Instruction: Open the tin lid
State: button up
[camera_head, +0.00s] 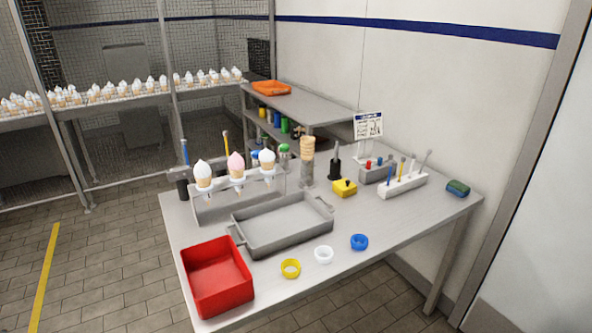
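No tin with a lid can be made out for certain in the head view. A small green and white round container (284,150) stands at the back of the metal table, partly hidden, and I cannot tell whether it has a lid. Several cans, among them a green one (285,125), stand on the lower level of the shelf behind. My gripper is not in view.
The table's front right is mostly clear.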

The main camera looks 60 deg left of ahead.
aim_at(344, 184)
jog(key=u, duration=1.65)
